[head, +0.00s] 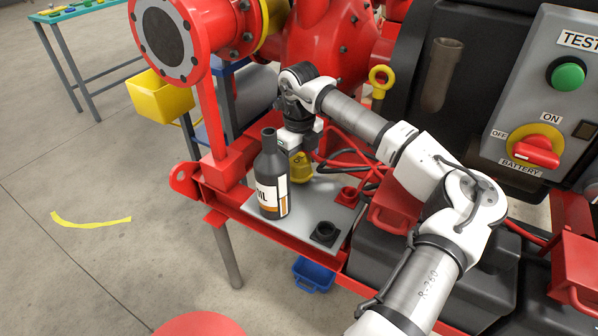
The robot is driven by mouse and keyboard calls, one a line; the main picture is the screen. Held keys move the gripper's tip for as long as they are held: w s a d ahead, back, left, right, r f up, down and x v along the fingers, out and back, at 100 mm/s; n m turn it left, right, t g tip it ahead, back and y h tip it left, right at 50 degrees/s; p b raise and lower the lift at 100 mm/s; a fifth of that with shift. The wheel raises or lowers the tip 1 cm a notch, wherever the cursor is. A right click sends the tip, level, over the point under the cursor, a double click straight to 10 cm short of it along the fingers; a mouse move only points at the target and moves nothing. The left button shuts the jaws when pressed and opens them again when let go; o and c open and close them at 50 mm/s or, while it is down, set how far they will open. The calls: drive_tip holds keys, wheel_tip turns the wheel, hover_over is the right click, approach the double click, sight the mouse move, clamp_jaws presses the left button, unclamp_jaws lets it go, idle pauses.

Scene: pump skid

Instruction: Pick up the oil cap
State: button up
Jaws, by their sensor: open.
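A small yellow knobbed piece (300,168), which looks like the oil cap, is on the grey plate (341,213) of the red skid. It is just right of and behind a dark oil bottle (271,188) with a white and orange label. The bottle stands upright with no cap on its neck. My gripper (300,150) is open and points down right above the yellow piece. The bottle partly hides the fingers, and I cannot tell whether they touch the piece.
A black square fitting (325,233) and a red fitting (347,196) are on the plate's front and right. Red cables (350,157) lie behind. A control panel (548,100) is at right. A blue bin (313,274) is below. The left floor is mostly clear.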

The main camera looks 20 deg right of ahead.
sight(299, 159)
drive_tip(key=shift+f, duration=0.1)
drive_tip(key=shift+c, duration=0.5)
drive_tip(key=c, duration=1.1)
wheel_tip(299, 159, up, 20)
drive_tip(key=shift+r, duration=0.1)
